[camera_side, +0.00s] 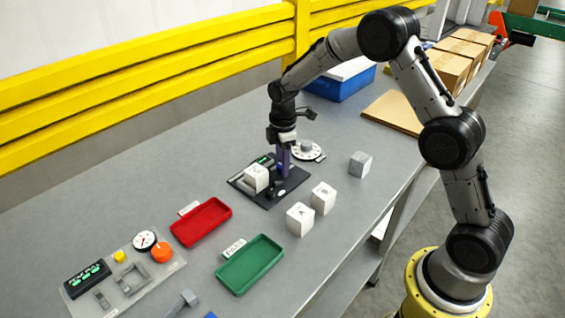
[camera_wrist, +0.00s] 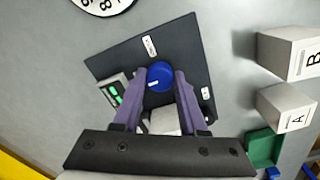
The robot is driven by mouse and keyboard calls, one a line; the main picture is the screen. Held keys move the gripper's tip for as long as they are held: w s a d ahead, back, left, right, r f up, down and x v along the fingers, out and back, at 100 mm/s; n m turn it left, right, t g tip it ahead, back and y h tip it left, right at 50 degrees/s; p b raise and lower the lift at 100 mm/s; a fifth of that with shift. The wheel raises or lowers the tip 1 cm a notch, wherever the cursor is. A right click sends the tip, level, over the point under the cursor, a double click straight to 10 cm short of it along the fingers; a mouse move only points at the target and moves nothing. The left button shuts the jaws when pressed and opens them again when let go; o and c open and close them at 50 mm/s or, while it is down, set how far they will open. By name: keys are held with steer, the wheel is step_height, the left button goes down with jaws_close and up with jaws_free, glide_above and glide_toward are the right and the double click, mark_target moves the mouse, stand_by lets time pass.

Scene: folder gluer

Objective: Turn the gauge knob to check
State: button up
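A black gauge plate (camera_side: 284,195) lies on the table with a blue knob (camera_wrist: 160,76) on it. A white pointer mark on the knob faces lower left in the wrist view. The plate also carries a small green-lit display (camera_wrist: 114,95) and a pale cube (camera_side: 256,178), partly hidden by my fingers in the wrist view (camera_wrist: 164,121). My gripper (camera_wrist: 161,75) points down over the plate, its purple fingers on either side of the knob. They are very close to its sides; I cannot tell whether they touch it.
Lettered cubes (camera_side: 300,219) (camera_side: 323,198) and a grey cube (camera_side: 360,164) stand beside the plate. A white numbered dial (camera_side: 306,151) lies behind it. Red (camera_side: 201,236) and green (camera_side: 281,247) trays and a panel with an orange knob (camera_side: 162,253) are at the left front.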

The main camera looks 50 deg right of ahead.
jaws_close()
steer(key=shift+m, duration=0.3)
steer(key=m, duration=0.6)
steer(key=shift+r+m, duration=0.1)
steer(key=shift+m, duration=0.2)
steer(key=m, duration=0.5)
steer(key=shift+w, duration=0.1)
steer(key=m, duration=0.5)
steer(key=shift+m+g, duration=0.3)
steer(key=shift+m, duration=0.1)
steer(key=o, duration=0.7)
jaws_free()
